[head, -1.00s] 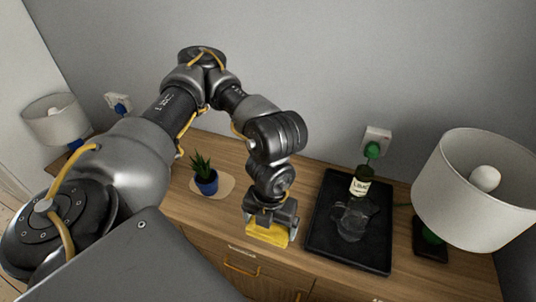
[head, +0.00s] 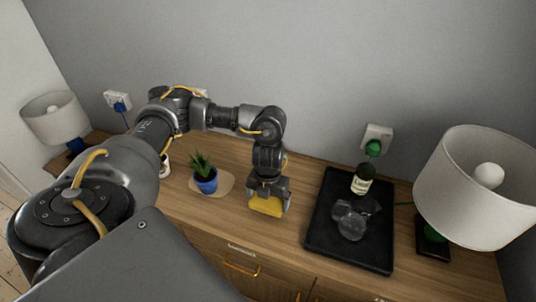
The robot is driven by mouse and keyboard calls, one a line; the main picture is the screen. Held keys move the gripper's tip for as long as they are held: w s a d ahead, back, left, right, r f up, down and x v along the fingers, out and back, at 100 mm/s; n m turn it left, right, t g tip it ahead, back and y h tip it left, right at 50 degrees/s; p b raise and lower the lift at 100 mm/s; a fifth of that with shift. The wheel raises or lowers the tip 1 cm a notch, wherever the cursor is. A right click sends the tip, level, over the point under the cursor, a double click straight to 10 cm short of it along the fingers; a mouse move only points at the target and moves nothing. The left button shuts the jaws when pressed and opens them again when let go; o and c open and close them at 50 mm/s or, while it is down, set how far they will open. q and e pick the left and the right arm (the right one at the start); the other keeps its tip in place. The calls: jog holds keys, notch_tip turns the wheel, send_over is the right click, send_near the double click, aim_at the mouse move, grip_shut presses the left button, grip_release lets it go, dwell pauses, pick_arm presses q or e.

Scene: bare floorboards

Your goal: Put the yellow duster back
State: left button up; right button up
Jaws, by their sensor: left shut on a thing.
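The yellow duster (head: 266,206) is in the jaws of my left gripper (head: 268,194), which is shut on it. The duster is over the wooden dresser top, between the potted plant and the black tray, near the front edge. I cannot tell whether it touches the wood. My right gripper is not in view.
A plant in a blue pot (head: 206,182) stands on a pale mat left of the duster. A black tray (head: 320,240) at the right holds a bottle (head: 362,181) and clear glasses (head: 350,222). A lamp (head: 470,190) stands far right, another lamp (head: 56,120) far left.

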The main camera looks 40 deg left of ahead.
aim_at(268, 204)
pick_arm(q)
jog(key=shift+w+a+f, duration=0.1)
jog(key=shift+f, duration=0.15)
jog(key=shift+w+a+f, duration=0.1)
jog(key=shift+f, duration=1.55)
jog(key=shift+f, duration=0.1)
jog(key=o, duration=0.6)
